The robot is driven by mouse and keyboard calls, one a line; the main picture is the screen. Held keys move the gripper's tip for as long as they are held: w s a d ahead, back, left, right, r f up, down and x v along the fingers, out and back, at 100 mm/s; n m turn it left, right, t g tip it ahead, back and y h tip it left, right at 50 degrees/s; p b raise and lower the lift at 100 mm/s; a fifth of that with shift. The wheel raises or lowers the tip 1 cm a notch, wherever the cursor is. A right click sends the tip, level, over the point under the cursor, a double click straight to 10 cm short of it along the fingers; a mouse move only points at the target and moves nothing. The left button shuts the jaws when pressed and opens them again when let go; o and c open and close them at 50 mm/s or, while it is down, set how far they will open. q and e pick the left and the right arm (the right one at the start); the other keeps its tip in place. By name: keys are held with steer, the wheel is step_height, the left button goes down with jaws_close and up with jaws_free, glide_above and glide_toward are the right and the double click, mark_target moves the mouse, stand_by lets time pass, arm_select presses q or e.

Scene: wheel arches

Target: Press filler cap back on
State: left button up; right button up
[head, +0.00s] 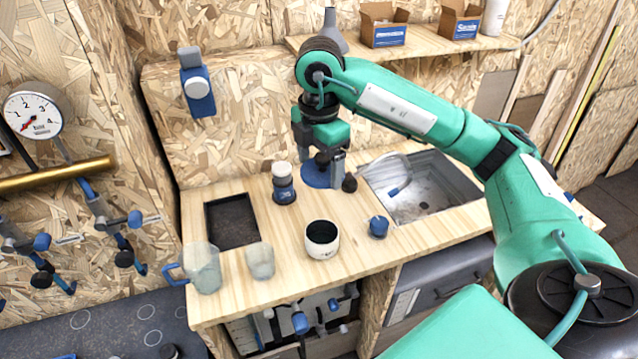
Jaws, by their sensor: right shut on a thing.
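My right gripper (322,157) points down over the back of the wooden bench, beside the sink's left edge. Its jaws are shut on a small dark thing, mostly hidden, and I cannot tell for sure that it is the filler cap. A round blue base (318,177) shows right below the jaws; I cannot tell whether the held thing touches it. A small blue cap-like piece (378,227) sits on the bench in front of the sink. A blue container with a white top (283,184) stands just left of the gripper. My left gripper is out of view.
The wooden bench (285,225) holds a white mug (322,240), two translucent cups (203,268) (260,261) and a dark recessed tray (231,222). A metal sink (425,190) is at right. A back shelf (430,42) carries boxes. The bench middle has free room.

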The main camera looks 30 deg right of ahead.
step_height(320, 180, up, 2)
steer(key=shift+w+a+f+p, duration=0.1)
steer(key=shift+f+p, duration=0.3)
steer(key=shift+p, duration=0.1)
steer(key=shift+s+f+n+p, duration=0.15)
steer(key=shift+f+n, duration=0.8)
steer(key=shift+f, duration=2.15)
steer(key=shift+s+f+n+p, duration=0.15)
steer(key=shift+f+n, duration=0.85)
steer(key=shift+f, duration=2.05)
steer(key=shift+f+n+p, duration=0.15)
steer(key=shift+f+n, duration=0.8)
steer(key=shift+f, duration=2.15)
steer(key=shift+b, duration=0.3)
steer(key=shift+f+b, duration=0.15)
steer(key=shift+b, duration=0.25)
steer(key=o, duration=1)
